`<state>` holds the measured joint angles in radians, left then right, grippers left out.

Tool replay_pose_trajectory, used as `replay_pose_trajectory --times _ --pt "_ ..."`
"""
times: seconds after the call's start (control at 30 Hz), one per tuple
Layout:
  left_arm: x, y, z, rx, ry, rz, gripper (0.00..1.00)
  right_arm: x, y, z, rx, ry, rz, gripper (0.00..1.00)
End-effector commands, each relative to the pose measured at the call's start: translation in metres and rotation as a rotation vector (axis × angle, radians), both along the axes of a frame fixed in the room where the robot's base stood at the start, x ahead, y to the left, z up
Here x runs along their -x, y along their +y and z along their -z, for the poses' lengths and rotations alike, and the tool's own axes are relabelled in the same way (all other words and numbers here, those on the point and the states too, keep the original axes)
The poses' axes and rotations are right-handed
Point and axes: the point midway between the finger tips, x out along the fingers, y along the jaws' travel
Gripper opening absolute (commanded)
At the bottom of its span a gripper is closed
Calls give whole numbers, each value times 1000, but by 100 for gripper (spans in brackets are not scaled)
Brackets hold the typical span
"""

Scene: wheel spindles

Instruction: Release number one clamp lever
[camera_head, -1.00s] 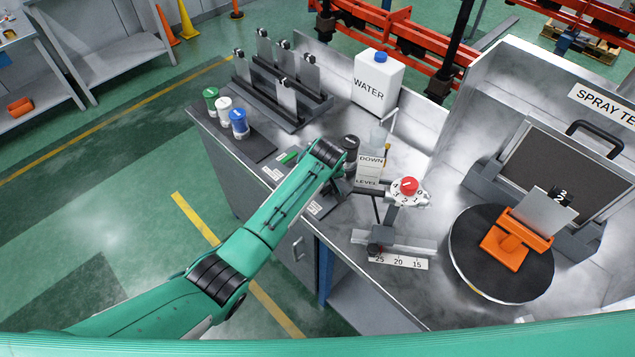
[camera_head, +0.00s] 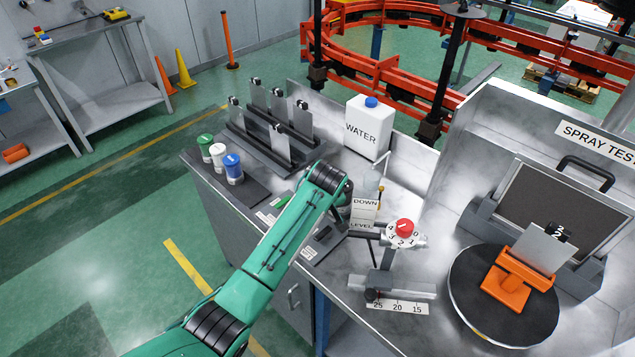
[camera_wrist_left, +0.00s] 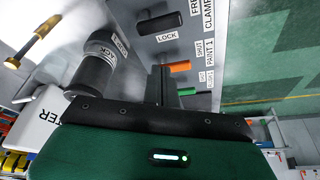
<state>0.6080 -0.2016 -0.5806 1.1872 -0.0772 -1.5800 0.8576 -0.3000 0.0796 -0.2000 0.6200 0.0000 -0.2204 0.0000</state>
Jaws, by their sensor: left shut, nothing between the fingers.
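In the left wrist view a black lever (camera_wrist_left: 157,22) lies on a steel panel beside the LOCK label, with FREE and CLAMP labels close by. In the head view a small black lever (camera_head: 322,233) shows on the bench's front edge, just right of my left forearm. My left gripper (camera_wrist_left: 160,85) is shut and empty; its dark fingers stand near the panel, apart from the black lever, beside an orange handle (camera_wrist_left: 181,67) and a green handle (camera_wrist_left: 187,91). In the head view my wrist hides the left fingers. My right gripper is not in view.
A black cylinder (camera_wrist_left: 92,68) stands beside the fingers.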

Motion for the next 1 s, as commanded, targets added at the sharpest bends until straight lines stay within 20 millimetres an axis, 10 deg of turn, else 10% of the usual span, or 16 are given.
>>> replay_pose_trajectory --times 0.5,1.0 --pt "-1 0 -118 2 -1 1 0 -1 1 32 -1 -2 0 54" --pt "-1 0 -141 -1 2 1 0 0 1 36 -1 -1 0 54"
